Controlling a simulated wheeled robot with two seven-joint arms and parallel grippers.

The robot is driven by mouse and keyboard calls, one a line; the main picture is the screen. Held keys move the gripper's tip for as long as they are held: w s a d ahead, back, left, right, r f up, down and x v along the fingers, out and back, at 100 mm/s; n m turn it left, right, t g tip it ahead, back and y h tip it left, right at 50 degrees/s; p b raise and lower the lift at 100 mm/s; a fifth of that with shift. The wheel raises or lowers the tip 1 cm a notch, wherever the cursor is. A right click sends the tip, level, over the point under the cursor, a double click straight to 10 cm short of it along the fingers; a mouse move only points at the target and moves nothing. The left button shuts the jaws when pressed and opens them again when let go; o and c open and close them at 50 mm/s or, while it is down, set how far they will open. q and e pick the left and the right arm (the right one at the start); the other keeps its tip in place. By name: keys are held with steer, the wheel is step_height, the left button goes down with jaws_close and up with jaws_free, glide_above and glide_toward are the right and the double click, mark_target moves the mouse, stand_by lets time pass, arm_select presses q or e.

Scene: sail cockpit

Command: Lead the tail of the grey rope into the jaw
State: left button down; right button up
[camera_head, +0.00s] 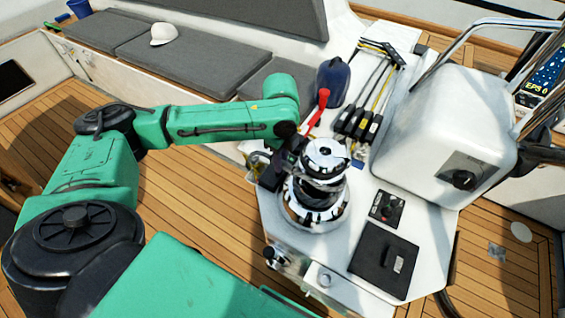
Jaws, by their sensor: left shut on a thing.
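The chrome and black winch (315,200) stands upright on the white console, and its jaw is the ringed part near the top (323,160). My left gripper (289,158) is at the winch's left side, close to the upper drum, at about jaw height. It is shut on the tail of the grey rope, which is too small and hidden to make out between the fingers. Grey turns seem to lie around the drum, but I cannot trace the rope from there. Whether the gripper touches the winch cannot be told. My right gripper is not in view.
A white pod (447,125) rises at right. A control panel (387,208) and black hatch (384,260) lie in front.

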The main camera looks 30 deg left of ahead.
arm_select(q)
steer(key=shift+w+a+m, duration=0.15)
steer(key=shift+w+m, duration=0.1)
steer(key=shift+m, duration=0.05)
steer(key=shift+w+r, duration=0.15)
steer(key=shift+w, duration=0.05)
steer(key=w+m, duration=0.1)
steer(key=w+a+m+p, duration=0.1)
steer(key=shift+m, duration=0.3)
